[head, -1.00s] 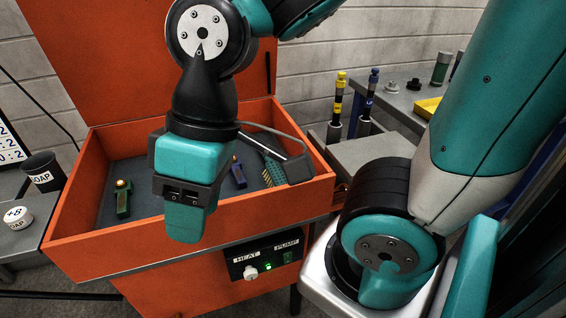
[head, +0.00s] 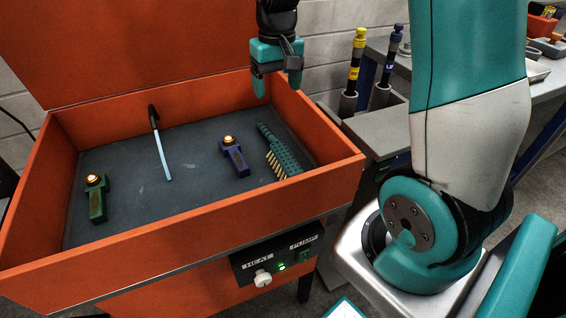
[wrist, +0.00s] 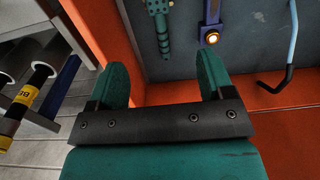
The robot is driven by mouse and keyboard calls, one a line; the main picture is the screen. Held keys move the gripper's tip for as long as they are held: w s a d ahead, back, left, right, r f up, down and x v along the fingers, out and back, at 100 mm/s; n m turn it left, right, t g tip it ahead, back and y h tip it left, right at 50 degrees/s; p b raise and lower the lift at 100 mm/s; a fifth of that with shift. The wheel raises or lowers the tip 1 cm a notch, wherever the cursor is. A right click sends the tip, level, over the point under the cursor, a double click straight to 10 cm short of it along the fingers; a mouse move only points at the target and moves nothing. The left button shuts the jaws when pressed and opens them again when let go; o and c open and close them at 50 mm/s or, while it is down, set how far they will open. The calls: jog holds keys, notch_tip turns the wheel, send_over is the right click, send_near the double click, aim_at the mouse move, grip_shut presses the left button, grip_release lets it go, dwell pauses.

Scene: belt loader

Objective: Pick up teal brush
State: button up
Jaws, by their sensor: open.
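The teal brush (head: 278,152) lies in the orange bin at its right side, bristles toward the front right and handle toward the back. Its handle and part of its head also show at the top of the wrist view (wrist: 162,30). My gripper (head: 279,84) hangs above the back right of the bin, behind and above the brush. In the wrist view its two teal fingers (wrist: 168,88) are apart with nothing between them. The brush lies beyond the fingertips and does not touch them.
The orange bin (head: 200,222) has raised walls and an upright lid. In it lie a blue part (head: 234,158), a green part (head: 97,200) and a light blue rod with a black hooked end (head: 160,150). Yellow-topped and blue-topped tools stand in holders outside, right of the bin.

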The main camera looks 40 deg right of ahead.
send_over(277, 142)
jog(key=f, duration=0.8)
jog(key=s+f, duration=0.1)
jog(key=f, duration=0.3)
jog(key=shift+d+f+b, duration=0.1)
jog(key=shift+d+b, duration=0.1)
jog(key=shift+b, duration=0.15)
jog(key=f, duration=0.3)
jog(key=w+f, duration=0.1)
jog(key=f, duration=0.1)
jog(key=shift+a+f, duration=0.25)
jog(key=shift+f, duration=0.05)
jog(key=shift+s, duration=0.1)
jog(key=c, duration=1.1)
